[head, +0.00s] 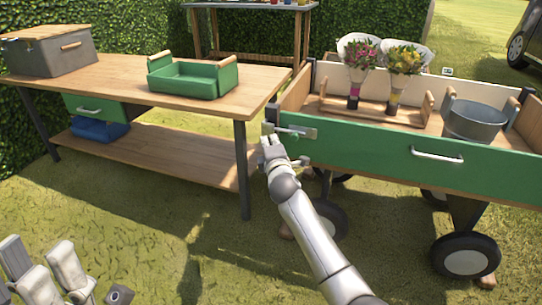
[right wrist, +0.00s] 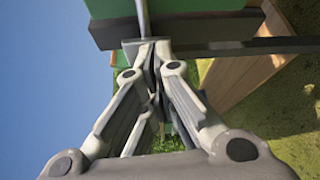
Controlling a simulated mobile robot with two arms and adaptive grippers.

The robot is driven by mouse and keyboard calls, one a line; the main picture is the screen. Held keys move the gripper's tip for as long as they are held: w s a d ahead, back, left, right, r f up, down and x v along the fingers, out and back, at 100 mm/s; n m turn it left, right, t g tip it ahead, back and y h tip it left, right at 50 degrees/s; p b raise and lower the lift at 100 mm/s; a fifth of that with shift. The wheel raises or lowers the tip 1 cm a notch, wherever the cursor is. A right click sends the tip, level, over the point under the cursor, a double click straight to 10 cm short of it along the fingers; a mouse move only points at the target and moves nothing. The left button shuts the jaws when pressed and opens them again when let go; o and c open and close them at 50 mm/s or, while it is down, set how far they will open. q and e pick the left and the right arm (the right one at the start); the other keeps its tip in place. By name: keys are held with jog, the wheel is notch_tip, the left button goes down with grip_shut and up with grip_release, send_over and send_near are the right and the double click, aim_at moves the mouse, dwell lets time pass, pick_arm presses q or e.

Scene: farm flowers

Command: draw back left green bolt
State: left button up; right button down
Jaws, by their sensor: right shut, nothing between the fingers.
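The left bolt (head: 297,132) is a metal bar at the left end of the cart's green front board (head: 375,149). My right gripper (head: 268,139) is at that corner, just left of and below the bolt. Its fingers are shut with nothing between them. In the right wrist view the closed fingertips (right wrist: 152,44) are at the lower end of a thin metal rod on a green surface; I cannot tell whether they touch it. My left gripper (head: 62,275) is partly in view at the lower left, away from the cart, and its opening is unclear.
The cart holds a wooden rack with two bouquets (head: 358,65) and a metal tub (head: 474,121). A wooden workbench (head: 130,73) with a green tray (head: 193,80) and a grey box stands left. The cart's wheels (head: 466,256) rest on grass. Open grass lies in front.

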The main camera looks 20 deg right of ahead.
aim_at(293, 139)
jog(key=shift+s+d+r, duration=0.15)
jog(key=shift+s+d, duration=0.3)
jog(key=shift+d, duration=0.4)
jog(key=shift+s+d+r, duration=0.1)
jog(key=shift+s+d, duration=0.3)
jog(key=shift+d, duration=0.45)
jog(key=s+d+p, duration=0.2)
jog(key=d+p, duration=0.1)
jog(key=shift+s+d+r, duration=0.1)
jog(key=shift+s+d, duration=0.05)
